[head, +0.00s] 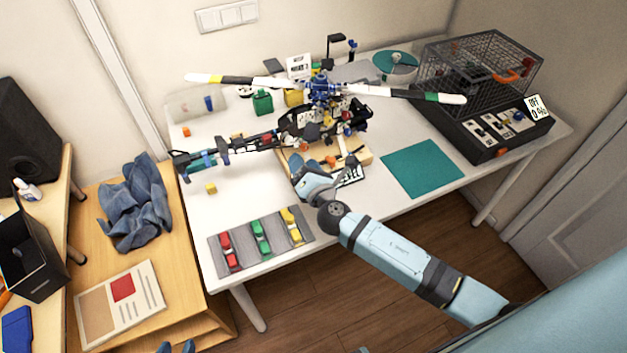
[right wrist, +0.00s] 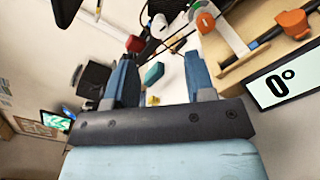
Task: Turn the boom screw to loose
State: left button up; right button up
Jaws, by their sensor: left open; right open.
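A model helicopter (head: 318,95) stands on the white table, with its tail boom (head: 243,148) reaching out to the left. A small red knob (head: 267,137) sits on the boom near the body and may be the boom screw. A red part (right wrist: 135,44) near my fingers in the right wrist view may be the same knob. My right gripper (head: 299,163) is open and empty, just in front of the boom's root; its two blue fingers (right wrist: 160,58) are spread apart. My left gripper (head: 176,347) is open at the bottom edge, far from the helicopter.
A wooden stand with orange parts (right wrist: 292,22) and a display reading 0° (right wrist: 283,85) are close on the right. A tray with red, green and yellow pieces (head: 248,257), a teal mat (head: 421,168) and a wire cage (head: 480,72) are around.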

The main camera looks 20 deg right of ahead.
jog(key=s, duration=0.6)
jog(key=shift+s+b, duration=0.2)
jog(key=shift+b, duration=0.15)
jog(key=shift+d, duration=0.1)
jog(key=s+f+m+g+y+p, duration=0.1)
jog(key=s+f+m+g+p, duration=0.2)
jog(key=s+m, duration=0.7)
jog(key=s+f+m+g+y+p, duration=0.1)
jog(key=s+f+m+g+p, duration=0.2)
jog(key=s+m, duration=0.7)
jog(key=m+g+p, duration=0.1)
jog(key=m, duration=0.3)
jog(key=shift+s+a+m+y, duration=0.2)
jog(key=shift+m+y, duration=0.1)
jog(key=shift+m, duration=0.1)
